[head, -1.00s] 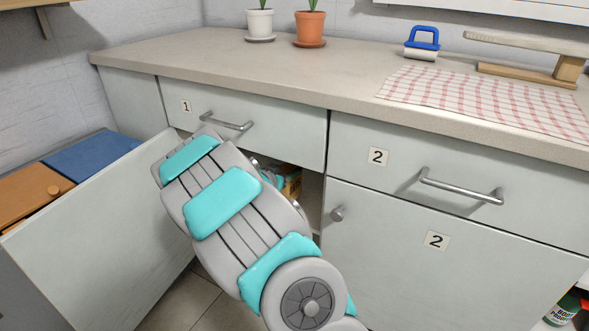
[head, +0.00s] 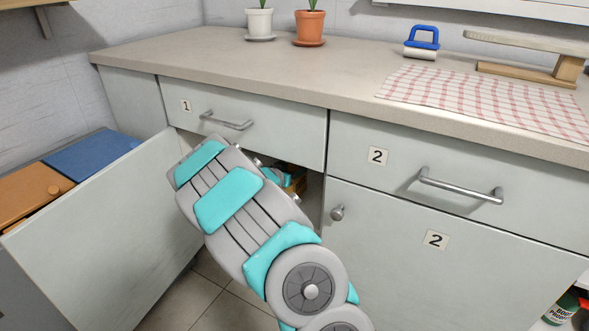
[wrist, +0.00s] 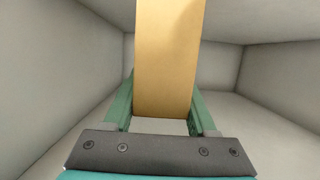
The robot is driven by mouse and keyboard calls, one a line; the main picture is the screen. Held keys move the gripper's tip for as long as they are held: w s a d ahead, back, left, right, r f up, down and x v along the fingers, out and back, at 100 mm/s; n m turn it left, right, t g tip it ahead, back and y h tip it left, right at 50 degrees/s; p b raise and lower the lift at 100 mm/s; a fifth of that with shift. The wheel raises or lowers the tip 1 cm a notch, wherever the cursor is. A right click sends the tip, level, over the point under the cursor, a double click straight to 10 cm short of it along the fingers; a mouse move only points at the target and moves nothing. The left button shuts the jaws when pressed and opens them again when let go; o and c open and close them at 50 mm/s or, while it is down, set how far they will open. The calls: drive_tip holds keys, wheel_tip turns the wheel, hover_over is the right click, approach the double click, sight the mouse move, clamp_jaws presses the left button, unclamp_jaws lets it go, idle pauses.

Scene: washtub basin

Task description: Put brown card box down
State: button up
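The brown card box (wrist: 168,60) stands tall in the middle of the wrist view, between the two green fingers of my gripper (wrist: 162,112). The fingers press close on both its sides, and the box's top runs out of the picture. In the head view only a small brown-yellow piece of the box (head: 298,186) shows behind my arm, inside the open cupboard under drawer 1. My gripper is mostly hidden there. Pale cupboard walls surround the box in the wrist view. I cannot tell whether its base touches the cupboard floor.
The cupboard door (head: 110,235) stands open at the left. Closed drawer 1 (head: 255,120) is above the opening, and closed door 2 (head: 450,260) is at its right. The countertop (head: 240,60) holds plant pots, a checked cloth (head: 480,100) and a blue-handled roller (head: 422,42).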

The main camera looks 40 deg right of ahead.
drive_tip(key=o, duration=0.4)
drive_tip(key=shift+r, duration=0.1)
drive_tip(key=v, duration=1.2)
drive_tip(key=shift+w, duration=0.1)
drive_tip(key=shift+a+r, duration=0.1)
drive_tip(key=w+a+r+n+t+y, duration=0.1)
drive_tip(key=a+n+t+y, duration=0.3)
drive_tip(key=a, duration=0.6)
drive_tip(key=a+r+n+g+y, duration=0.1)
drive_tip(key=a+n+y, duration=0.1)
drive_tip(key=a+y, duration=0.65)
drive_tip(key=s+a+n+g+y, duration=0.1)
drive_tip(key=s+a+n+g, duration=0.15)
drive_tip(key=s+a, duration=0.6)
drive_tip(key=s+a+n+g+y, duration=0.1)
drive_tip(key=s+a+n+g, duration=0.15)
drive_tip(key=s, duration=0.55)
drive_tip(key=s+a+n+g+y, duration=0.1)
drive_tip(key=s+a+g, duration=0.15)
drive_tip(key=s, duration=0.55)
drive_tip(key=s+d+g, duration=0.1)
drive_tip(key=s, duration=0.4)
drive_tip(key=s+d+n+g+h, duration=0.1)
drive_tip(key=s, duration=0.4)
drive_tip(key=s+d+g+h, duration=0.1)
drive_tip(key=s+d, duration=0.1)
drive_tip(key=s, duration=0.4)
drive_tip(key=shift+d+r, duration=0.1)
drive_tip(key=shift+r, duration=0.15)
